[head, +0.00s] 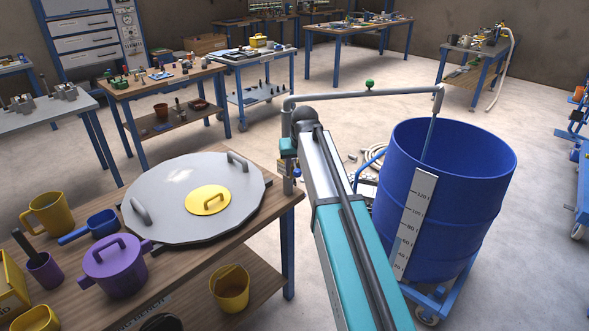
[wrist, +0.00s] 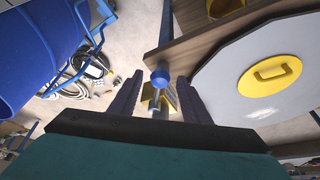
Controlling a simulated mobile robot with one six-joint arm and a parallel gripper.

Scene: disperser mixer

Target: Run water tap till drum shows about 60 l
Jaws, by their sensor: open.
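The blue drum (head: 448,195) stands at right in the head view, with a white scale strip (head: 418,215) on its side. A grey pipe (head: 350,93) with a green knob (head: 370,85) runs to a spout (head: 439,95) above the drum. A thin grey-blue strand (head: 430,140) slants from the spout into the drum; I cannot tell whether it is water or tube. In the wrist view my gripper (wrist: 158,78) is open, its fingers on either side of a blue round knob (wrist: 160,76) by the table edge.
A wooden table (head: 225,235) at left holds a grey lid (head: 170,195) with a yellow centre, a purple pot (head: 115,270) and several cups. A coiled hose (head: 375,153) lies behind my arm. The drum stands on a wheeled dolly (head: 437,308).

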